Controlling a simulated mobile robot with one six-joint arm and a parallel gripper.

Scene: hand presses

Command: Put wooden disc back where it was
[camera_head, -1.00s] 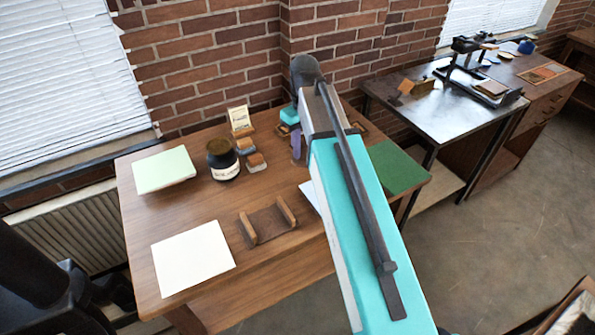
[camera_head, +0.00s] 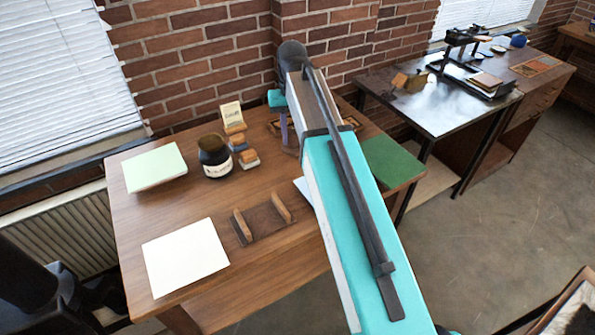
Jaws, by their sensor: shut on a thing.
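My gripper (camera_head: 287,138) shows only in part, as a narrow grey shape below my arm's teal wrist, over the back of the brown wooden desk (camera_head: 130,215). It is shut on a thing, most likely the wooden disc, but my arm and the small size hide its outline. I cannot tell whether the held thing touches the desk top. A low wooden tray (camera_head: 347,124) lies behind my arm near the wall, partly covered by it.
A dark jar (camera_head: 214,158), small wooden-topped blocks (camera_head: 249,159) and a card stand (camera_head: 232,115) are left of my gripper. A wooden cradle (camera_head: 262,222), white paper (camera_head: 186,257), a pale green pad (camera_head: 155,167) and a green mat (camera_head: 392,164) lie around. A metal-topped table (camera_head: 440,105) stands right.

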